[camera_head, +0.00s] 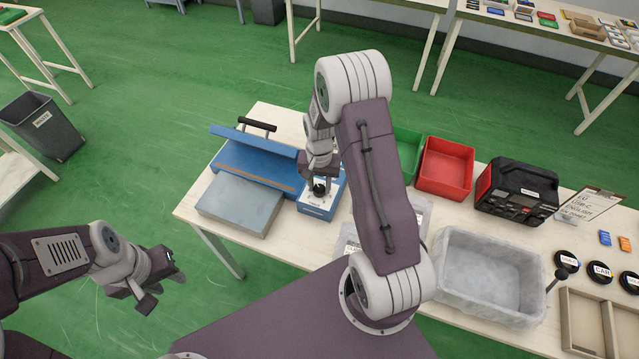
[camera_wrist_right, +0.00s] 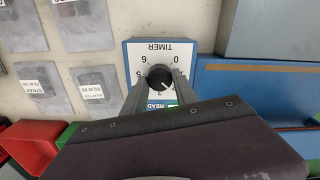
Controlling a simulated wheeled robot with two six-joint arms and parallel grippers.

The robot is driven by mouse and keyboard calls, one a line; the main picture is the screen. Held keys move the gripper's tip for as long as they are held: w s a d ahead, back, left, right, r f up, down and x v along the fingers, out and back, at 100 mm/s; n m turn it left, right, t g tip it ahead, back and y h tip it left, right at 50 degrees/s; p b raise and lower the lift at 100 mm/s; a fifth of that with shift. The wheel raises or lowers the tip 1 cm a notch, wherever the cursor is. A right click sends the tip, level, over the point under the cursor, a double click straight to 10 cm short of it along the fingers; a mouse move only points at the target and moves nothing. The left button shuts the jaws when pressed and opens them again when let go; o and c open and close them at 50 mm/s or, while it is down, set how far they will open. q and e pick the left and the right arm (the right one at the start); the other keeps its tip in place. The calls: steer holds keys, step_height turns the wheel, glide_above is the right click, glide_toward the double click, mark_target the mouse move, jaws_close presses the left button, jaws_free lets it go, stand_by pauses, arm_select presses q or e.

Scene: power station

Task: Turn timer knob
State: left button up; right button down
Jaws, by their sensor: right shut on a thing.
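The timer box (camera_head: 318,209) is a small blue box with a white face on the table, beside the blue sealing machine. Its black round knob (camera_head: 320,189) sits on the white face. In the right wrist view the timer face (camera_wrist_right: 135,55) shows the word TIMER and a number dial, and the knob (camera_wrist_right: 160,78) has a pale pointer mark. My right gripper (camera_wrist_right: 160,83) is shut on the knob, with one finger on each side of it. My left gripper (camera_head: 159,276) is held off the table at the left, with its fingers apart and nothing between them.
A blue sealing machine (camera_head: 250,163) and a grey block (camera_head: 240,205) stand left of the timer. A red bin (camera_head: 446,168), a green bin (camera_head: 407,150), a black device (camera_head: 517,190) and a grey tub (camera_head: 490,275) stand to the right. Labelled film bags (camera_wrist_right: 88,84) lie close by.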

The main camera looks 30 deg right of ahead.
mark_target(319, 189)
stand_by(0.4)
steer(key=c, duration=1)
jaws_free()
steer(key=shift+s, duration=0.1)
steer(key=shift+o, duration=0.2)
step_height(319, 189, up, 9)
